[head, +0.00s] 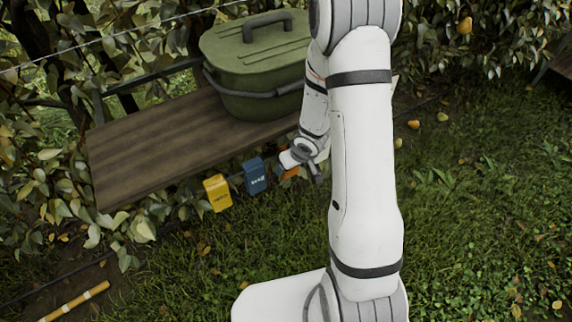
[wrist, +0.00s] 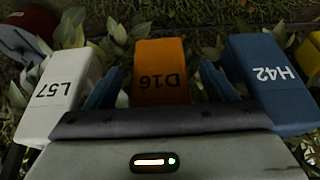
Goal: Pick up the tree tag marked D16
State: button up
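The orange tag marked D16 (wrist: 161,72) is in the middle of the wrist view, its lettering upside down there. A bit of orange (head: 290,173) shows in the head view, mostly hidden by my gripper (head: 302,163). In the wrist view, my gripper (wrist: 160,86) has its two blue fingers apart, one on each side of the orange tag, with a visible gap on both sides. A blue tag marked H42 (wrist: 270,85) is to the right, also seen in the head view (head: 255,177).
A yellow tag (head: 217,194) hangs beside the blue one. Behind them is a wooden bench (head: 150,150) with a green lidded box (head: 255,60). Leafy branches surround the tags. A yellow-banded pole (head: 75,302) lies at lower left. Open grass (head: 480,220) is at the right.

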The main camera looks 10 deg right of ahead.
jog(key=c, duration=1)
